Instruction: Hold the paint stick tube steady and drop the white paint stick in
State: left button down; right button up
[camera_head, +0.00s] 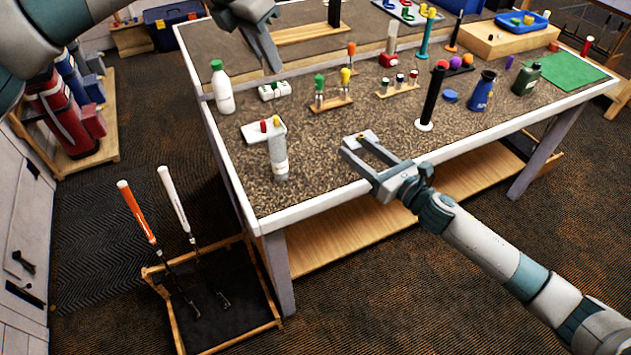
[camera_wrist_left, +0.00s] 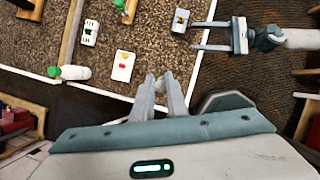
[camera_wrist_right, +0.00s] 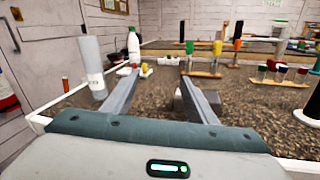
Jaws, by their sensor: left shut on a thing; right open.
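The pale grey tube (camera_head: 279,158) stands upright near the table's front left corner; it also shows at the left of the right wrist view (camera_wrist_right: 92,68). Beside it is a white block (camera_head: 254,134) with a red and a yellow stick. My left gripper (camera_head: 277,68) is shut, well above the table. Between its fingertips in the left wrist view (camera_wrist_left: 160,80) only a small pale bit shows, which I take as the white paint stick (camera_wrist_left: 159,84); most of it is hidden. My right gripper (camera_head: 366,150) is open, its fingers around or above a small grey block (camera_head: 369,137).
A white bottle with a green cap (camera_head: 222,90) stands behind the white block. Small racks of sticks (camera_head: 331,101) and a black upright post (camera_head: 432,95) stand further right. A floor rack with two clubs (camera_head: 180,280) is left of the table. Tabletop between tube and right gripper is clear.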

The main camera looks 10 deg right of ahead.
aim_at(284, 162)
jog(key=s+a+n+y, duration=0.1)
jog(key=s+a, duration=0.1)
jog(key=a, duration=0.2)
jog(key=s+a+f+n+g, duration=0.1)
jog(key=s+a, duration=0.1)
jog(key=a, duration=0.2)
jog(key=s+a+n+y, duration=0.1)
jog(key=s+a, duration=0.1)
jog(key=a, duration=0.2)
jog(key=shift+s+f+n+g+y, duration=0.3)
jog(key=shift+s+f+n+g, duration=0.05)
jog(key=shift+s+n+g, duration=0.05)
jog(key=shift+x, duration=6)
jog(key=shift+d, duration=0.1)
jog(key=c, duration=1.1)
jog(key=shift+c, duration=0.2)
pick_arm(q)
notch_tip(284, 162, down, 10)
jog(key=shift+m, duration=0.4)
